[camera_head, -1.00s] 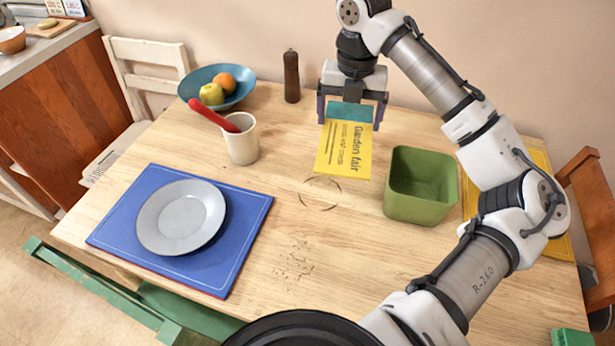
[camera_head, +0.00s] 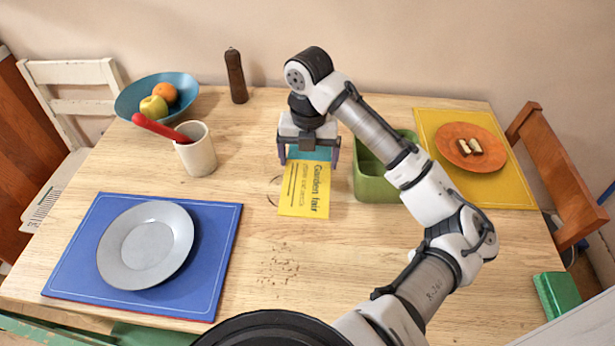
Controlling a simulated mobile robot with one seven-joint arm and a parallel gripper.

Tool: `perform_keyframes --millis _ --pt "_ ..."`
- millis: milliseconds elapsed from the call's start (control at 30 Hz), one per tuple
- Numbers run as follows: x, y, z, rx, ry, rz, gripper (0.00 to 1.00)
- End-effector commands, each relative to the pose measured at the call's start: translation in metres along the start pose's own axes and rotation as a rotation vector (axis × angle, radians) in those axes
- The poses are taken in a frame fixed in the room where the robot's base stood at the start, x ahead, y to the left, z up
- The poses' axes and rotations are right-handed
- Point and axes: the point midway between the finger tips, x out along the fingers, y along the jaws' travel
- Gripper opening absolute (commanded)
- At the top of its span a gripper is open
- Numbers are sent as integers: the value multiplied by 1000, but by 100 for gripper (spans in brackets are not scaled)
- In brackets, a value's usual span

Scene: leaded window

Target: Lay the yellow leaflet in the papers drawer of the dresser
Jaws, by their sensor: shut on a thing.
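The yellow leaflet (camera_head: 305,190) has "Garden fair" printed on it and a teal band at its top. My gripper (camera_head: 308,155) is shut on the leaflet at its teal end. The leaflet hangs in front of the gripper over the middle of the table, left of the green bin; its exact height above the table I cannot tell. The dresser and its papers drawer are not in view.
On the table (camera_head: 330,270) are a green bin (camera_head: 380,188), blue bowl (camera_head: 125,100), cream cup (camera_head: 196,158), pepper mill (camera_head: 236,78), grey plate (camera_head: 145,245) on a blue mat (camera_head: 215,225), and orange plate (camera_head: 455,137) on a yellow mat (camera_head: 510,185). Chairs stand around it.

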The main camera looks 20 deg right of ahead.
Motion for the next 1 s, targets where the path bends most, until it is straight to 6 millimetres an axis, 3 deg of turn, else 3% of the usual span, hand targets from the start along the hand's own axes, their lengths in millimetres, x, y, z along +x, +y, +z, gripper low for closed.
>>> perform_keyframes --millis 100,500,967,1000 --pt "24 1 -1 1 2 3 65" --pt "68 0 0 1 2 2 65" --pt "79 0 0 0 -1 0 65" --pt "77 0 0 0 -1 -1 94"
